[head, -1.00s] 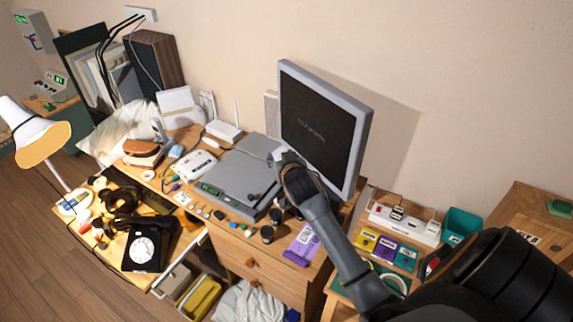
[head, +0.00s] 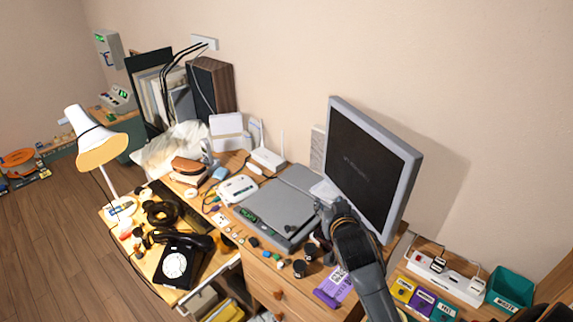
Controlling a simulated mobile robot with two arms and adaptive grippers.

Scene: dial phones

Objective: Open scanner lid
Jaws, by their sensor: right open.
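The grey flatbed scanner (head: 276,212) sits on the wooden desk, left of the monitor. Its lid looks down and closed. A small green display shows at its front left. My right gripper (head: 318,226) is at the scanner's right front corner, open, with its fingers partly hidden by its own dark wrist. I cannot tell whether it touches the lid edge. My left gripper is not in view.
A large monitor (head: 369,165) stands close behind my right arm. Small jars (head: 299,268) and a purple packet (head: 334,288) lie at the desk's front edge. A black dial phone (head: 178,264) and a lamp (head: 101,145) are at left. A power strip (head: 446,277) is at right.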

